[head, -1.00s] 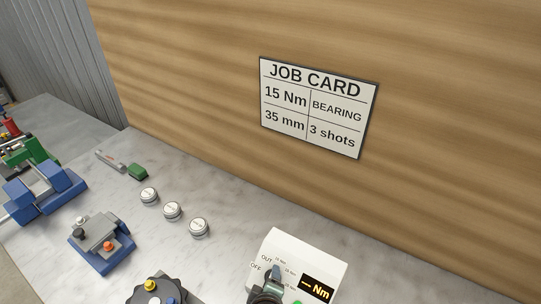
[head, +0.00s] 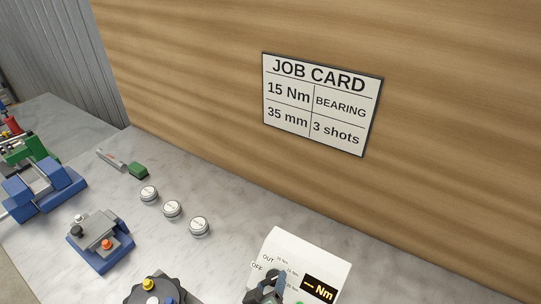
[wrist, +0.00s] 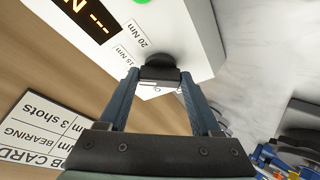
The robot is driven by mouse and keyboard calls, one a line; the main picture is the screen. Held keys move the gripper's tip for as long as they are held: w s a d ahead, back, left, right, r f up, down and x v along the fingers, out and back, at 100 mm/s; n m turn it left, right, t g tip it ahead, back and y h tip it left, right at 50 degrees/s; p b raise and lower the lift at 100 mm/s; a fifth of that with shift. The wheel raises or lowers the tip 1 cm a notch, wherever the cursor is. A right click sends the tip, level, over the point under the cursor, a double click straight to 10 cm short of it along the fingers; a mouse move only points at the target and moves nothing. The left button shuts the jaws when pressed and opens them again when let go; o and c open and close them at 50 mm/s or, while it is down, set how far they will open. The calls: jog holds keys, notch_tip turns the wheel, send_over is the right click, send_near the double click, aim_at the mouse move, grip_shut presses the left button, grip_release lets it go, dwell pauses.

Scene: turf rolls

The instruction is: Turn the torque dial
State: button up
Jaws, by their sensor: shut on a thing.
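The white torque box (head: 310,253) stands on the bench at the lower right of the head view. Its display (head: 320,289) reads dashes and "Nm", and it also shows upside down in the wrist view (wrist: 84,14). The black torque dial (wrist: 160,70) sits on the box face beside labels such as "15 Nm" and "20 Nm". My gripper (wrist: 158,77) has one finger on each side of the dial and is shut on it. In the head view my gripper (head: 268,284) covers the dial, so its pointer setting cannot be read.
The job card (head: 321,104) on the wooden wall reads 15 Nm, BEARING, 35 mm, 3 shots. Several silver round pieces (head: 172,209), a blue fixture (head: 100,241) and a black knobbed part (head: 154,288) stand left of the box. A blue vise (head: 42,191) is farther left.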

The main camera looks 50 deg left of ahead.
dwell(0.4)
jog(key=o, duration=1.4)
jog(key=shift+b+v, duration=1)
jog(key=shift+v, duration=5.5)
jog(key=shift+f, duration=0.1)
